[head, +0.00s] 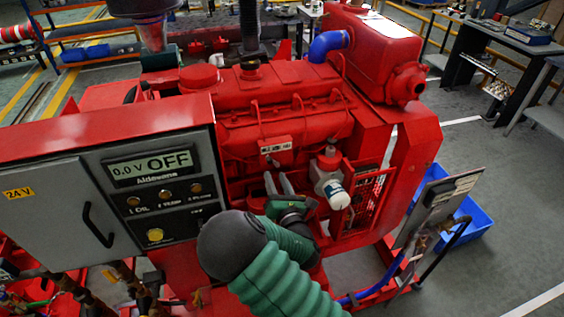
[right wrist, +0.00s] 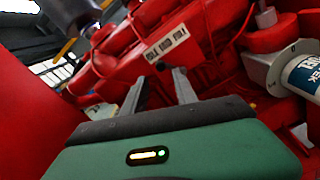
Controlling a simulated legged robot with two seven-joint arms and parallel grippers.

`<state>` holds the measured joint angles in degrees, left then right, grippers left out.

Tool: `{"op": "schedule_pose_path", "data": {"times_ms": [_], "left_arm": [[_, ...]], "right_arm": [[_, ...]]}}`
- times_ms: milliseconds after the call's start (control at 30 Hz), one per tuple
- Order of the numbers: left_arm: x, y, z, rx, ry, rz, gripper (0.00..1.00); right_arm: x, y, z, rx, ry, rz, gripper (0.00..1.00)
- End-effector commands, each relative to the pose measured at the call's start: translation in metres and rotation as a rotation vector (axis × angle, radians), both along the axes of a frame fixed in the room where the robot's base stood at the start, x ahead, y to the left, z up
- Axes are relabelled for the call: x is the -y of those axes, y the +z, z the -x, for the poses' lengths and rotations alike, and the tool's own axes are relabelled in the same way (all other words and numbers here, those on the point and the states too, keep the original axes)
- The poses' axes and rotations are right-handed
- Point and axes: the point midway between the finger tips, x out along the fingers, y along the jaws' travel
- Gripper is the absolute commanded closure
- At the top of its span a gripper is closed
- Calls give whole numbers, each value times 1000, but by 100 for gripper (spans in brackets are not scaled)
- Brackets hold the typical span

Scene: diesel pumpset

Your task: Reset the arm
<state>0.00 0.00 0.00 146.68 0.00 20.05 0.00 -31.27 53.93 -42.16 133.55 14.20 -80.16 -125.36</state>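My right arm (head: 275,270), green with a dark round joint, reaches in from the bottom of the head view towards the red engine (head: 285,115). My right gripper (head: 278,178) is in front of the engine's side, just below a small white label (head: 275,147). In the right wrist view its two grey fingers (right wrist: 160,85) stand apart with nothing seen between them. The same label (right wrist: 166,41) is just beyond the tips. Whether the fingers touch the engine cannot be told. My left gripper is not in view.
A grey control panel (head: 75,205) with a display reading OFF stands close left of my right arm. A white filter (head: 333,190) is close right of the gripper. A tilted plate (head: 440,205) and a blue bin (head: 480,225) are farther right. Open floor lies at lower right.

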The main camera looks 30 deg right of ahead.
Motion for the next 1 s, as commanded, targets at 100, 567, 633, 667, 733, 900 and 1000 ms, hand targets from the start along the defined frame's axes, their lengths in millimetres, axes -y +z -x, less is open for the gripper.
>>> {"op": "schedule_pose_path", "data": {"times_ms": [100, 567, 633, 667, 733, 900, 1000], "left_arm": [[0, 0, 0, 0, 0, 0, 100], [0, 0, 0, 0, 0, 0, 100], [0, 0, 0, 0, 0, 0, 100], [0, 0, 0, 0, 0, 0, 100], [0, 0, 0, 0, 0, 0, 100], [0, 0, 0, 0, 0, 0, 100], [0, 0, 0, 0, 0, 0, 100]], "right_arm": [[0, 0, 0, 0, 0, 0, 65], [7, -62, 36, -144, -292, -892, 65], [-12, -82, 62, -195, -468, -1276, 65], [-23, -87, 75, -214, -551, -1425, 65], [-50, -91, 107, -246, -768, -1723, 65], [-94, -77, 190, -205, -1315, -2092, 65], [-101, -69, 222, -134, -1521, -2135, 65]]}}
